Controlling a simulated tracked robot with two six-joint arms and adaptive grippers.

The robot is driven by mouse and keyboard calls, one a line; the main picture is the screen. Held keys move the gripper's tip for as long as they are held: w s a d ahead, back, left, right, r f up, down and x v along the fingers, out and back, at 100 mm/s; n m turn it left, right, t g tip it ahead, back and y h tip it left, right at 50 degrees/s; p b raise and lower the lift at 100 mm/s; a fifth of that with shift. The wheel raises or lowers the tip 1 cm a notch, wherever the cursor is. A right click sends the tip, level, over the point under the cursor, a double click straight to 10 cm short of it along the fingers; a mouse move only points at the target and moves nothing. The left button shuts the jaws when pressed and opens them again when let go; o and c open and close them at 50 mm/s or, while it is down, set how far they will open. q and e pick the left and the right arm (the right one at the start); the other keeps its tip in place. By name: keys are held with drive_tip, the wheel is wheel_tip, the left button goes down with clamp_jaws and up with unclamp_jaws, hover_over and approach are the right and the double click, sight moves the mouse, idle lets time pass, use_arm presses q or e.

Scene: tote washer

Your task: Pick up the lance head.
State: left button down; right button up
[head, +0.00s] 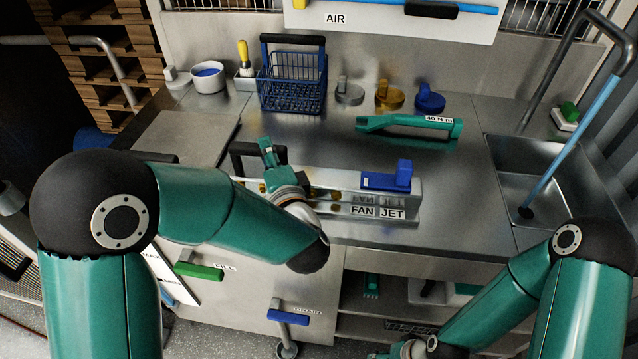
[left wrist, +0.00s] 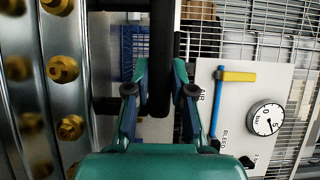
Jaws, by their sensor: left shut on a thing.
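My left gripper (head: 268,148) is at the left end of a long metal bar unit (head: 412,212) labelled FAN and JET, on the steel bench. In the left wrist view the fingers are shut on a black handle (left wrist: 160,60); this handle (head: 243,150) shows as a black arch beside the gripper in the head view. Metal bars with brass nozzles (left wrist: 62,69) show at the left of the wrist view. My forearm hides part of the unit. I cannot tell for sure which part is the lance head.
A green tool (head: 405,125) labelled 40 N m lies behind the unit. A blue wire basket (head: 292,80), several knobbed discs and a white cup (head: 208,77) stand at the back. A sink (head: 535,190) with a blue-handled wand (head: 580,130) is at right. Bench between is clear.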

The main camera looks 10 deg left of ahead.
use_arm(q)
drive_tip(key=shift+r, duration=0.1)
idle(0.3)
wheel_tip(320, 180, up, 20)
drive_tip(key=p, duration=0.3)
idle(0.6)
